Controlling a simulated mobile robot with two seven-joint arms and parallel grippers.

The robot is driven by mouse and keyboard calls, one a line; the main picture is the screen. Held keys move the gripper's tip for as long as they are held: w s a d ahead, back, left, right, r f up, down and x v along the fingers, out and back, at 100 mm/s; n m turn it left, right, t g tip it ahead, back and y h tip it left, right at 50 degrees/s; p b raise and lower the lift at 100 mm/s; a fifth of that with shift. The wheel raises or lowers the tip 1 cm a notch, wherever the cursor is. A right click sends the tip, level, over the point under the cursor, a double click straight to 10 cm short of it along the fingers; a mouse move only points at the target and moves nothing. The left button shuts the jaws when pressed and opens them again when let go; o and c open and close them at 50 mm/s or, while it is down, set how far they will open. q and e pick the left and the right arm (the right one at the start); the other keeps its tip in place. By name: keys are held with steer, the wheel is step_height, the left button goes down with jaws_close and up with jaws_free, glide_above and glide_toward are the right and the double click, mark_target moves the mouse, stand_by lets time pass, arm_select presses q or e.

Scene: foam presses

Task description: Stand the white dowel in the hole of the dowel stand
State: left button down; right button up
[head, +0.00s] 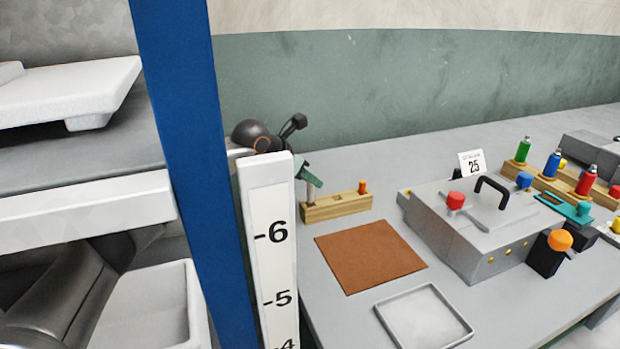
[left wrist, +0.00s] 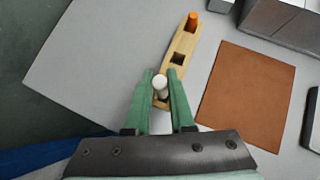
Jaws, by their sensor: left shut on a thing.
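The white dowel (left wrist: 160,85) is between the green fingers of my left gripper (left wrist: 161,82) in the left wrist view. The gripper is shut on it. In the head view my left gripper (head: 314,180) is at the left end of the wooden dowel stand (head: 338,208), with the dowel (head: 311,194) below the fingers. The stand also shows in the left wrist view (left wrist: 186,42); it has an orange peg (left wrist: 193,20) at its far end and an empty square hole in the middle. I cannot tell whether the dowel's lower end is in a hole or above the stand. My right gripper is out of view.
A brown mat (head: 370,255) lies beside the stand, with a shallow grey tray (head: 424,318) in front. A grey press (head: 470,230) stands to the right. A blue post (head: 190,150) and a white numbered gauge (head: 272,240) stand at the left.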

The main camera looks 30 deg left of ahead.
mark_target(310, 198)
arm_select(q)
steer(key=shift+f+b, duration=1.55)
steer(key=shift+f, duration=0.8)
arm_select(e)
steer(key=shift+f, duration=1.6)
arm_select(q)
steer(key=c, duration=0.8)
jaws_free()
steer(key=shift+s+f, duration=0.1)
steer(key=shift+f, duration=0.05)
steer(key=shift+o, duration=0.6)
steer(key=shift+d, duration=0.15)
steer(key=shift+s+d+f, duration=0.1)
steer(key=shift+f, duration=0.05)
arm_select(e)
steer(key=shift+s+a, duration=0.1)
arm_select(q)
steer(key=shift+s+r, duration=0.2)
steer(key=shift+r, duration=0.1)
steer(key=v, duration=1.2)
steer(key=shift+a+r, duration=0.3)
steer(key=shift+a, duration=0.05)
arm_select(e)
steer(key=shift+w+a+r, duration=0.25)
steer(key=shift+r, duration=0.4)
arm_select(q)
steer(key=shift+w, duration=0.1)
